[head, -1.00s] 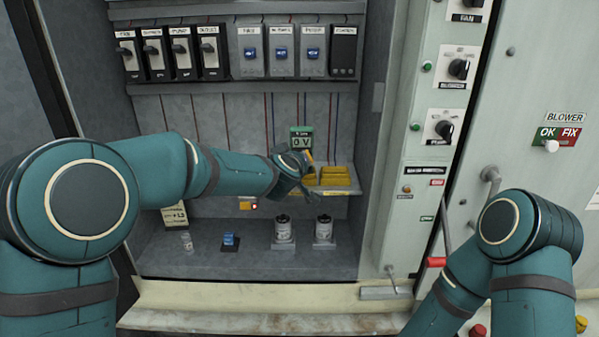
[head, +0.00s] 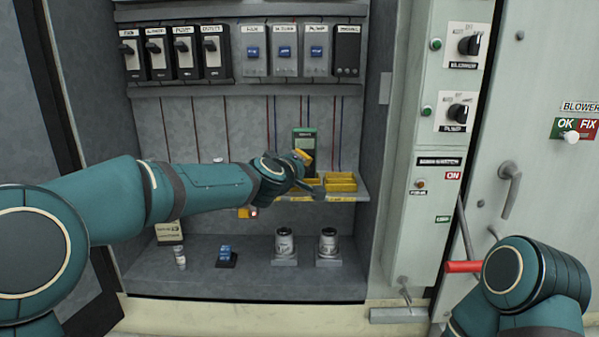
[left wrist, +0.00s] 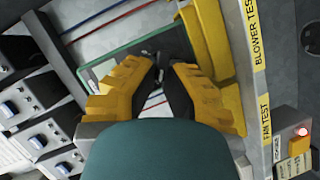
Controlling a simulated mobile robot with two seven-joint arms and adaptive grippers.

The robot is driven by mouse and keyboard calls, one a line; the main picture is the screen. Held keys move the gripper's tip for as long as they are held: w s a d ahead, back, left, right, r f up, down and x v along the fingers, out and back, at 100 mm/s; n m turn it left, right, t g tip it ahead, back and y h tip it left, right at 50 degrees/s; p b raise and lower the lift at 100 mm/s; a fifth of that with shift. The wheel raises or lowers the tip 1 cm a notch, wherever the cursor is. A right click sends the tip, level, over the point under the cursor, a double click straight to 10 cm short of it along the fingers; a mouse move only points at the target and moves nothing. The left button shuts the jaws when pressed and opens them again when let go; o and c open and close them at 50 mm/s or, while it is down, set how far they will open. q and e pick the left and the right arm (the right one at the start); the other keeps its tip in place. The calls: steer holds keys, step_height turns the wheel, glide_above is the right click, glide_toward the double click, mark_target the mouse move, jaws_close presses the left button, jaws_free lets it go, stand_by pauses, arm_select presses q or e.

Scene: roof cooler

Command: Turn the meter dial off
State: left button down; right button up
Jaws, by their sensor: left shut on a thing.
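The meter (head: 304,138) has a green case and a dark face. It stands upright in the cabinet, behind the yellow trays. My left gripper (head: 303,164) is at the lower front of the meter. In the left wrist view its yellow-backed fingers (left wrist: 163,78) are closed in front of the meter face, shut on the dial. The dial is mostly hidden between the fingertips, so its setting cannot be told. My right gripper is out of view.
Yellow trays (head: 341,187) sit on a shelf just right of my left gripper. Rows of breakers (head: 211,51) are above. Two cans (head: 284,243) stand on the lower shelf. A panel with knobs (head: 457,113) is at the right.

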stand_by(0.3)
arm_select(q)
steer(key=c, duration=0.9)
jaws_free()
steer(key=shift+c, duration=0.2)
steer(key=v, duration=1.2)
steer(key=shift+f, duration=0.15)
